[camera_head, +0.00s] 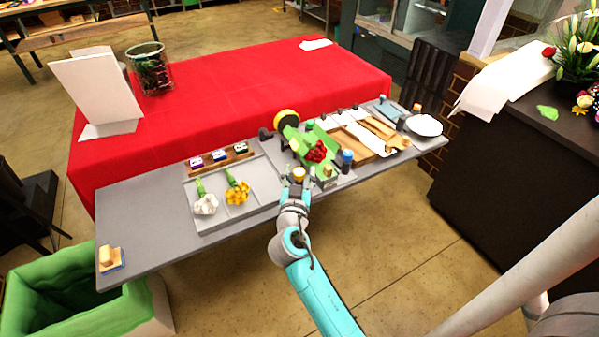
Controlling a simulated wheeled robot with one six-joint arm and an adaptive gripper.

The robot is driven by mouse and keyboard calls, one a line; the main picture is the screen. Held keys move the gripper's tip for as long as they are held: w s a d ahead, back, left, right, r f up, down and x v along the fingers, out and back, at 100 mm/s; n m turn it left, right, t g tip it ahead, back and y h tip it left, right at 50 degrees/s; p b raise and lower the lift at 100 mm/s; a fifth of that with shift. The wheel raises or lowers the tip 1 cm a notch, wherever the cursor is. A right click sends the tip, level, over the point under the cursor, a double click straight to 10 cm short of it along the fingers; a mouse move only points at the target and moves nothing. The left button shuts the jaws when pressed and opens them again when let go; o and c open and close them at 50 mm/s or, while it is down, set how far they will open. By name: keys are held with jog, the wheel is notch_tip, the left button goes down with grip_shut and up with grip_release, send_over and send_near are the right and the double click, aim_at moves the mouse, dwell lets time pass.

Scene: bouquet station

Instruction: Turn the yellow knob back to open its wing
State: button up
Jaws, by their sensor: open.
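Green wings (307,146) stand tilted around the red roses (318,152). I cannot tell which wing belongs to the knob. A blue cylinder (347,157) stands at the right of the station.
A grey tray (221,222) at left holds white and yellow flowers. Wooden boards (360,143) and a white bowl (425,125) lie to the right.

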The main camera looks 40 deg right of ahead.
jog(key=shift+w+d, duration=0.2)
jog(key=shift+d, duration=0.05)
grip_shut()
jog(key=shift+n+t+y, duration=0.6)
jog(key=shift+t, duration=0.1)
jog(key=shift+f+n+t+y, duration=0.2)
jog(key=shift+n+t+y, duration=0.75)
jog(key=shift+y, duration=0.35)
jog(key=shift+f+n+t+y, duration=0.1)
jog(key=shift+n+t+y, duration=0.25)
jog(key=shift+n+y, duration=0.3)
jog(key=shift+y, duration=0.35)
grip_release()
jog(key=shift+r, duration=0.25)
